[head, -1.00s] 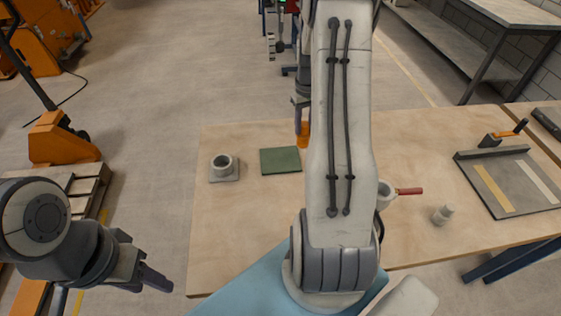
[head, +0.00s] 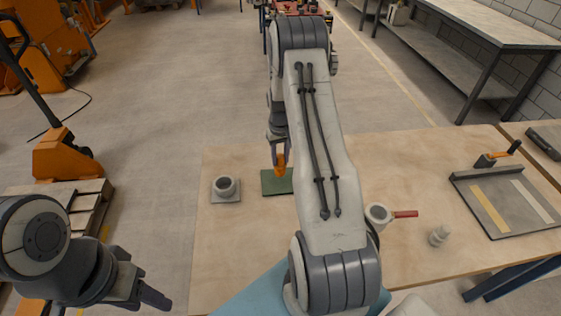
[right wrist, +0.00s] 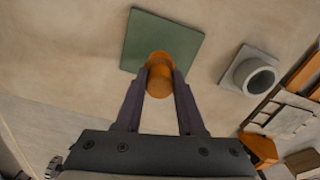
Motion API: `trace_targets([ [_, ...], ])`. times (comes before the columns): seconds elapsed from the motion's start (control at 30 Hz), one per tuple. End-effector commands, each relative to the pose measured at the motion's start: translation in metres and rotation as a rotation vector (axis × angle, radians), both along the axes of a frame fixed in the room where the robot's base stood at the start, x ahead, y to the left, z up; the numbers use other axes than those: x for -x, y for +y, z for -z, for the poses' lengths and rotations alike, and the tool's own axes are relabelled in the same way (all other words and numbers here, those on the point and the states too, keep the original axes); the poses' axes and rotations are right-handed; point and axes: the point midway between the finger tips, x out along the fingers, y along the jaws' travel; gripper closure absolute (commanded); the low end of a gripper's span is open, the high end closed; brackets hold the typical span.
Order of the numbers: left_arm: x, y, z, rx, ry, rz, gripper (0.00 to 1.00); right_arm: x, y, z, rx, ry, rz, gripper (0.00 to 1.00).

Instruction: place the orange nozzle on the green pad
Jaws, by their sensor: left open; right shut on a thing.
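The green pad (head: 268,184) lies flat on the wooden table, left of my right arm in the head view. It also shows in the right wrist view (right wrist: 150,35), behind the nozzle. The orange nozzle (right wrist: 160,72) is held between the fingertips of my right gripper (right wrist: 159,82), which is shut on it. In the head view, the nozzle (head: 281,165) appears over the pad; whether it touches the pad cannot be told. My left gripper (head: 150,296) is open and empty, off the left front of the table.
A grey cup on a square base (head: 226,188) stands left of the pad. A white cup with a red handle (head: 379,213), a small pale fitting (head: 439,236) and a grey tray (head: 508,203) are on the right of the table (head: 225,255). Bare wood lies in front of the pad.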

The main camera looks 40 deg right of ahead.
Motion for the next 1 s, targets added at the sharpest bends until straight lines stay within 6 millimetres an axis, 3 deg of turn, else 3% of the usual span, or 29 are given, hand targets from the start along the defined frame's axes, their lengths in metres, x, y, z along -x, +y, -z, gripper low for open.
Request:
trace_targets([
  [0.2, 0.000, 0.000, -0.013, 0.000, 0.000, -0.001, 0.50, 0.001, 0.000, 0.027, -0.001, 0.002, 0.001, 1.00],
  [0.6, 0.000, 0.000, -0.008, 0.000, 0.000, 0.000, 0.50, 0.001, -0.001, 0.034, 0.000, 0.001, 0.001, 1.00],
  [0.63, 0.000, 0.000, -0.009, 0.000, 0.000, 0.000, 0.50, 0.001, -0.001, 0.033, 0.000, 0.001, 0.001, 0.54],
  [0.7, 0.000, 0.000, -0.010, 0.000, 0.000, 0.000, 0.50, 0.001, -0.001, 0.033, 0.000, 0.001, 0.001, 0.32],
  [1.0, 0.000, 0.000, -0.011, 0.000, 0.000, 0.000, 0.50, 0.001, -0.001, 0.032, 0.000, 0.001, 0.001, 0.32],
])
